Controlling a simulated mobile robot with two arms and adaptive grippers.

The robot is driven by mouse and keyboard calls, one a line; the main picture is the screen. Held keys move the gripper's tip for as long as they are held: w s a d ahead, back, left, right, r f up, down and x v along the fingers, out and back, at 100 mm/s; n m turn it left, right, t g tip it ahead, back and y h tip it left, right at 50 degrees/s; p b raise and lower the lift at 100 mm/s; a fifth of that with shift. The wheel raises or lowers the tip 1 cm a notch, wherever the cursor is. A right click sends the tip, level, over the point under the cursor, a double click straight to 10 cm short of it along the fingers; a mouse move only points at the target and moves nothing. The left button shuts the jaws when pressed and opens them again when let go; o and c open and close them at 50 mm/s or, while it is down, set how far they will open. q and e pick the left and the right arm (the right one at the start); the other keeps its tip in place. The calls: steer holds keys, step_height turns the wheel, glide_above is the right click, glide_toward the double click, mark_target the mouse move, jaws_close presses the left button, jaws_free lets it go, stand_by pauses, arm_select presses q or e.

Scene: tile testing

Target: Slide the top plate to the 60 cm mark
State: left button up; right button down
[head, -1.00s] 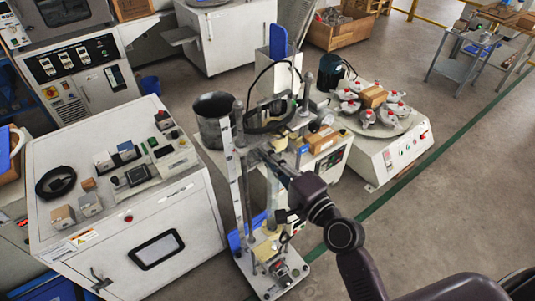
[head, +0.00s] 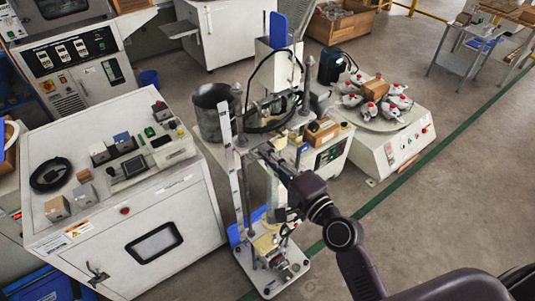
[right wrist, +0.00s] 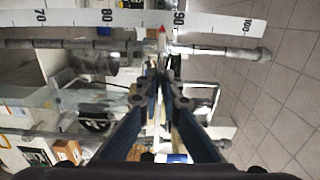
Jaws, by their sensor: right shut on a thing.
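The test stand (head: 262,284) has upright metal posts and a white ruler (head: 226,150) along its left side. In the right wrist view the ruler (right wrist: 215,27) shows marks from 70 to 100. A red-tipped pointer (right wrist: 162,33) stands between 80 and 90, nearer 90. My right gripper (head: 268,153) reaches in from the lower right at the upper part of the stand, between the posts. In the right wrist view its fingers (right wrist: 160,80) are closed together on the top plate, which they mostly hide. My left gripper is not in view.
A grey bucket (head: 212,110) stands close behind the ruler. A brown block (head: 323,131) lies on the machine behind my gripper. A round table with several red-capped items (head: 400,100) is at the right. A white console (head: 70,235) stands at the left.

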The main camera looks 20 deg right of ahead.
step_height(320, 180, down, 6)
steer(key=b, duration=0.4)
steer(key=shift+b, duration=0.4)
step_height(320, 180, down, 6)
steer(key=b, duration=0.5)
stand_by(0.5)
